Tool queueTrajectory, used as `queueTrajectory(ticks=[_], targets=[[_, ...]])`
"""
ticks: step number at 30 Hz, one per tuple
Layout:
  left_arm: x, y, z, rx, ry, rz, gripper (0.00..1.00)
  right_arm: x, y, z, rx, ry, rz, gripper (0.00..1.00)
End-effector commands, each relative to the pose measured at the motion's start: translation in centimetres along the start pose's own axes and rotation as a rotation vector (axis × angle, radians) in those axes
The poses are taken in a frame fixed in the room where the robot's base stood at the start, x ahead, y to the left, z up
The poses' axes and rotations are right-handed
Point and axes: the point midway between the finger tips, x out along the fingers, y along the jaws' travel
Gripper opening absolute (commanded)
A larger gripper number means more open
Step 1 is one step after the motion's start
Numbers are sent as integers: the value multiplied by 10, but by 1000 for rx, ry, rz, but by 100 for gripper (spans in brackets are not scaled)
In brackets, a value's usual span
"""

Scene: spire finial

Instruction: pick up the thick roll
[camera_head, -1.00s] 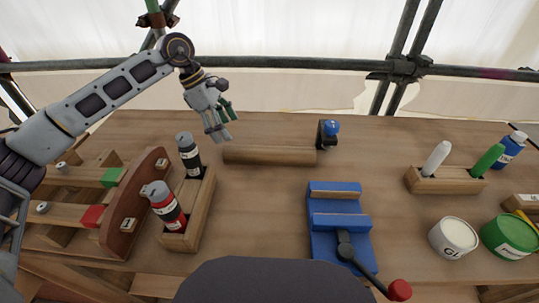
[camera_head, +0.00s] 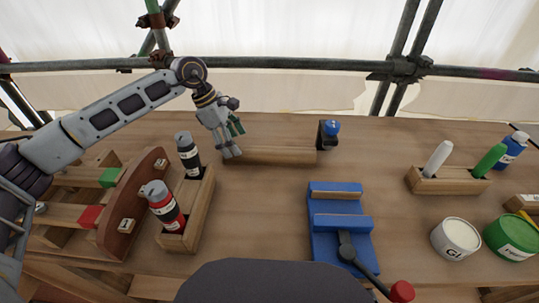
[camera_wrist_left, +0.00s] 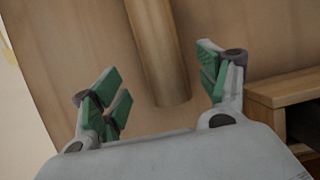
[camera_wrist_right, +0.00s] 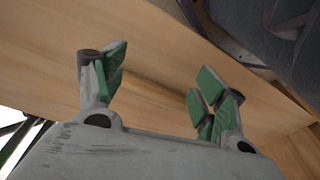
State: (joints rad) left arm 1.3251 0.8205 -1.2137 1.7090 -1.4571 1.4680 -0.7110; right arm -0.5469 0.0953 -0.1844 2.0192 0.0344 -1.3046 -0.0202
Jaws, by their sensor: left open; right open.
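The thick roll (camera_head: 275,156), a plain brown wooden cylinder, lies sideways on the workbench towards the back. My left gripper (camera_head: 230,153) is open at the roll's left end, pointing down, and partly hides that end. In the left wrist view the roll (camera_wrist_left: 160,50) runs away from the camera, its near end between the spread green-padded fingers but beyond them; I see no contact. My right gripper (camera_wrist_right: 158,75) shows only in its own wrist view, open and empty above a wooden surface.
A wooden holder (camera_head: 203,205) with black and red bottles stands left of the roll. A small blue-topped black device (camera_head: 328,134) stands close to its right end. A blue vise-like fixture (camera_head: 322,240) is in front. The bench between is clear.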

Motion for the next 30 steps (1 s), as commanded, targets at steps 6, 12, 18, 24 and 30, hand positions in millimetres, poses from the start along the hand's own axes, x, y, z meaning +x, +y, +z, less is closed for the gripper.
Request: queueTrajectory(ticks=[6, 12, 18, 24, 30], targets=[[26, -5, 0, 2, 1, -2, 75, -8, -1, -8, 0, 24, -3, 71], [42, -4, 1, 1, 0, -1, 75, -13, -2, -10, -1, 30, -5, 71], [43, -4, 1, 0, 0, -1, 75, -13, -2, -7, -1, 25, -5, 71], [43, -4, 1, 0, 0, 0, 75, -12, -2, -7, -2, 26, -5, 71], [43, -4, 1, 0, 0, 0, 63, -12, -2, -7, -2, 25, -5, 71]])
